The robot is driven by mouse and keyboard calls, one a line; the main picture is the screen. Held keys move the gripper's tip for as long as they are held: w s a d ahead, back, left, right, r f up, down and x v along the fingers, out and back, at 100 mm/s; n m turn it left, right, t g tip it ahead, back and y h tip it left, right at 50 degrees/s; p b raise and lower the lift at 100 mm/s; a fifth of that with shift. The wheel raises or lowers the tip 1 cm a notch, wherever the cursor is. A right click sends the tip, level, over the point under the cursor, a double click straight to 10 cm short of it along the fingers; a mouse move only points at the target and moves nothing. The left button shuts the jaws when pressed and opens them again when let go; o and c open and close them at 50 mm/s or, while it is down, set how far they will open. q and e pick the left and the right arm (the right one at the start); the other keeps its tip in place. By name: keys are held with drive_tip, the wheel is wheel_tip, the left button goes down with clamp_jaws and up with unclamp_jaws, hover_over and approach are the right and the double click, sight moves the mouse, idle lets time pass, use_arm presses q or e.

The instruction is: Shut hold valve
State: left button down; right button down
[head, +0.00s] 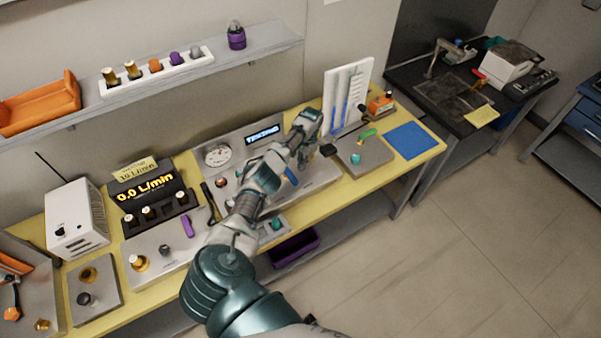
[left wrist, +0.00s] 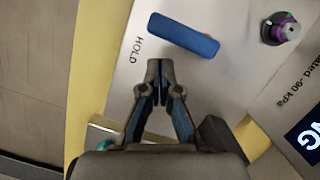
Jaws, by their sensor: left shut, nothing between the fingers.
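The hold valve shows as a blue bar handle (left wrist: 184,34) on the light panel beside the printed word HOLD in the left wrist view. It lies slantwise, its right end lower in that view. In the head view the blue handle (head: 291,176) shows partly beside my arm. My left gripper (left wrist: 160,66) is shut and empty. Its fingertips point towards the handle, with a small gap in the left wrist view. In the head view my left gripper (head: 302,162) is over the right part of the panel, its fingertips hard to make out. My right gripper is not in view.
A purple-ringed fitting (left wrist: 281,29) stands on the panel right of the handle. A gauge (head: 217,155) and lit display (head: 263,135) are at the panel's back. A grey plate with a teal knob (head: 356,158) and a blue mat (head: 411,140) are to the right.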

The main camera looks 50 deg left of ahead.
use_arm(q)
drive_tip(key=v, duration=0.6)
drive_tip(key=shift+w+r, duration=0.25)
drive_tip(key=shift+r, duration=0.05)
drive_tip(key=shift+f, duration=0.1)
